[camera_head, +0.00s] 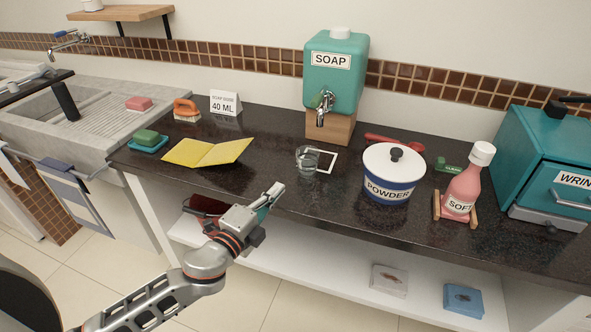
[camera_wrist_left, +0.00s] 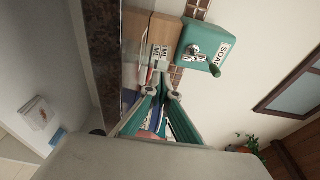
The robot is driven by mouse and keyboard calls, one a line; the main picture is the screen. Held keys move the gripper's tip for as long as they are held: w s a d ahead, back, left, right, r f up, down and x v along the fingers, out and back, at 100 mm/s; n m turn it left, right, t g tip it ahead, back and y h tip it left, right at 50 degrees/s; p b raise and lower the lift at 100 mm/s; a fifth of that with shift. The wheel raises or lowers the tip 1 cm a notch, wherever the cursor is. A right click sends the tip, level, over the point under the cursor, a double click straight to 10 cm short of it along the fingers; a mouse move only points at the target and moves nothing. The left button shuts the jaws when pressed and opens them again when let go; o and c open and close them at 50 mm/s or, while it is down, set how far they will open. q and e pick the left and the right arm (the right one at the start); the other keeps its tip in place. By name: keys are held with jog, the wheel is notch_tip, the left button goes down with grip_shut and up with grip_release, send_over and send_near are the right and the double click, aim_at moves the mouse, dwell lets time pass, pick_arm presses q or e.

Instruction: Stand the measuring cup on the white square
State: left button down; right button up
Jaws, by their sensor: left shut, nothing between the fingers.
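The measuring cup (camera_head: 307,159) is a small clear vessel standing upright on the dark counter, in front of the soap dispenser. The white square (camera_head: 334,161) is an outline on the counter at the cup's right. The cup hides its left part, so I cannot tell how far the base overlaps it. My left gripper (camera_head: 272,196) is shut and empty, in front of the counter's front edge, left of and nearer than the cup, apart from it. Its fingers also show in the left wrist view (camera_wrist_left: 161,93), pointing toward the dispenser. My right gripper is not in view.
The teal soap dispenser (camera_head: 336,75) stands on a wooden block (camera_head: 332,126) behind the cup. The powder pot (camera_head: 389,185) is right of the square. A yellow folded card (camera_head: 207,152) lies left of the cup. A pink bottle (camera_head: 464,189) stands farther right.

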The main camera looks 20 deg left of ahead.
pick_arm(q)
send_near(311, 153)
jog(key=shift+w+d, duration=0.2)
jog(key=shift+w, duration=0.2)
jog(key=x, duration=0.7)
jog(key=shift+w, duration=0.15)
dwell(0.4)
